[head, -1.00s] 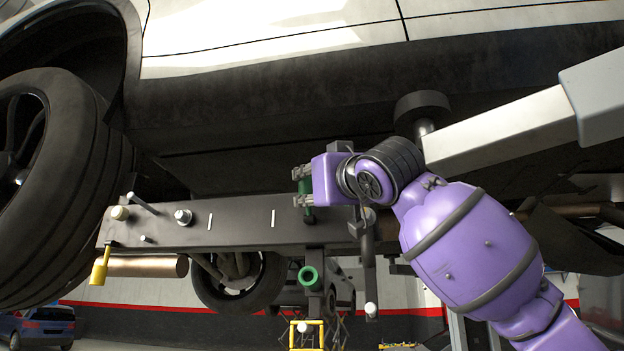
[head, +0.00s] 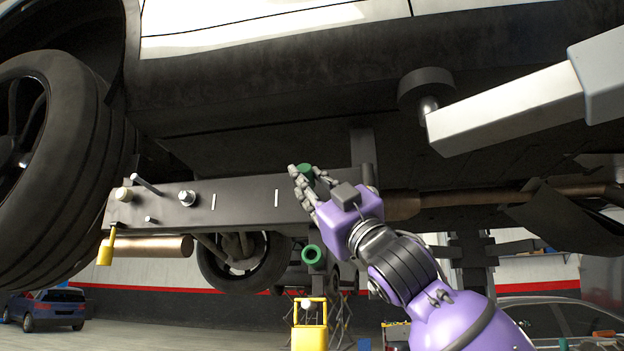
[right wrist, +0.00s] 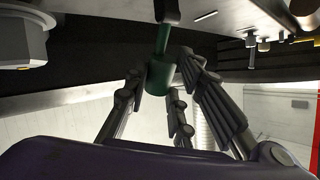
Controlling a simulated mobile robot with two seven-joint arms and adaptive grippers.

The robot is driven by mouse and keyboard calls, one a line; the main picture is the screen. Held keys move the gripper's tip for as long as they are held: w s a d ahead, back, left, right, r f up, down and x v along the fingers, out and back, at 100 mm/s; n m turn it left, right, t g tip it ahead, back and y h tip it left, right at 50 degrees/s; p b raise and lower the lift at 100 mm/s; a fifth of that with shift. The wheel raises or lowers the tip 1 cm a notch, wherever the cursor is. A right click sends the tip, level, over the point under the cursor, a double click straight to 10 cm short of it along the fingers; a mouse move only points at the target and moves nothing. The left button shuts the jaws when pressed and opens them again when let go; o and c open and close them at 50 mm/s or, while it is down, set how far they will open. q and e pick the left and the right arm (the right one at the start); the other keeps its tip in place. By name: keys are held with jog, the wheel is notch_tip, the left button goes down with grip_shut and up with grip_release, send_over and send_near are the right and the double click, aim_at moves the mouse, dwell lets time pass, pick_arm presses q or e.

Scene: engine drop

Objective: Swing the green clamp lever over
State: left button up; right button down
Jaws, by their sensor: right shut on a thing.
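The green grip of the clamp lever (head: 306,174) is at the right part of the dark steel beam (head: 240,205) under the car. My right gripper (head: 301,182) is shut on it, with the fingers pointing up and left in the head view. In the right wrist view the green grip (right wrist: 160,76) stands between the fingers, with a thinner green rod above it. The fingers and wrist hide part of the lever and the beam's right end. My left gripper is not in view.
A green ring (head: 312,254) hangs below the beam. Bolts and pins stick out at its left, with a yellow tag (head: 105,251) below. The car's wheel (head: 55,165) is at the left, and a light grey lift arm (head: 510,115) is at the upper right.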

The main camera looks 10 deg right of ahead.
jog(key=shift+n, duration=0.3)
jog(key=c, duration=1.7)
grip_release()
jog(key=shift+c, duration=0.2)
jog(key=v, duration=1.2)
jog(key=shift+w, duration=0.1)
jog(key=shift+f, duration=0.1)
